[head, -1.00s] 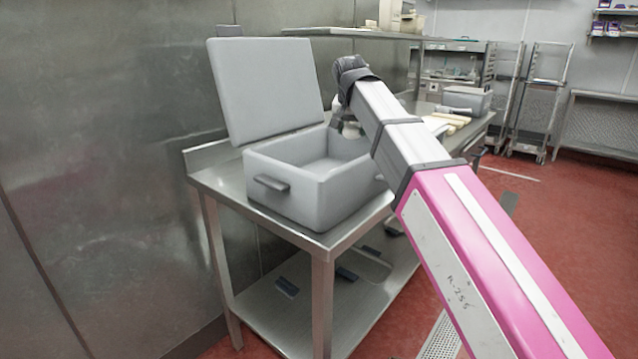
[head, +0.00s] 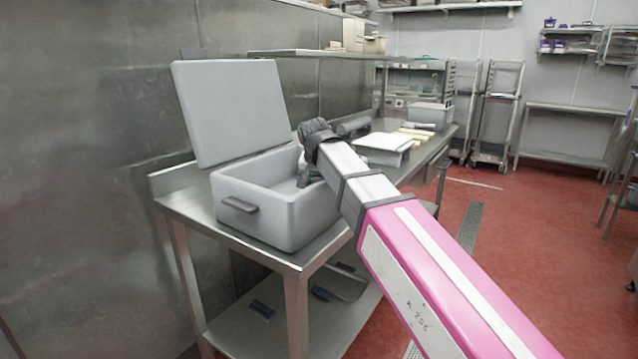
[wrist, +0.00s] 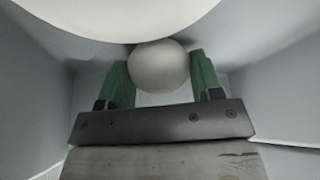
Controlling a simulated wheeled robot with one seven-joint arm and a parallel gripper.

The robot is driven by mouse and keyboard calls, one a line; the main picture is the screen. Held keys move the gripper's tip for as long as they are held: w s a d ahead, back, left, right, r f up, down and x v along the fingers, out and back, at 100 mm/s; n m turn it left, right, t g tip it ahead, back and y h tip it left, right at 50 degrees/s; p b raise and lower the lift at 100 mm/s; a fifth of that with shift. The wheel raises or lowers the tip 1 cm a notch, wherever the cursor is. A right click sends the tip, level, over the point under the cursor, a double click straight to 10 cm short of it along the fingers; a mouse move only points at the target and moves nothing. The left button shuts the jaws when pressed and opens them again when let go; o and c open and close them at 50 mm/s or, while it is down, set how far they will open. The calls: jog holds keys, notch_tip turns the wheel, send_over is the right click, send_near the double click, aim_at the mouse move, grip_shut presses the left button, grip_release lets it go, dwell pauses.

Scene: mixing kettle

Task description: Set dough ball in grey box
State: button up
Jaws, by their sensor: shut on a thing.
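The grey box (head: 262,215) stands on the steel table with its lid (head: 230,110) open, tilted back toward the wall. My arm reaches to the box, and my gripper end (head: 306,174) is down inside its opening, mostly hidden by the arm and the box wall. In the wrist view, my gripper (wrist: 160,80) has its green fingers on both sides of a pale round dough ball (wrist: 159,66) and is shut on it. Grey box walls surround it there. A large pale rounded shape fills the top of that view. Whether the ball touches the box floor cannot be told.
The steel table (head: 180,197) runs back along the wall, with a white board (head: 384,141), pale rolls and a smaller grey bin (head: 430,113) farther along. A shelf (head: 340,54) hangs above it. Red floor (head: 530,240) is open at right.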

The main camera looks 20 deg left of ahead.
jog(key=shift+f, duration=0.2)
jog(key=o, duration=1)
jog(key=v, duration=1.2)
jog(key=shift+r, duration=0.15)
jog(key=shift+w+d, duration=0.1)
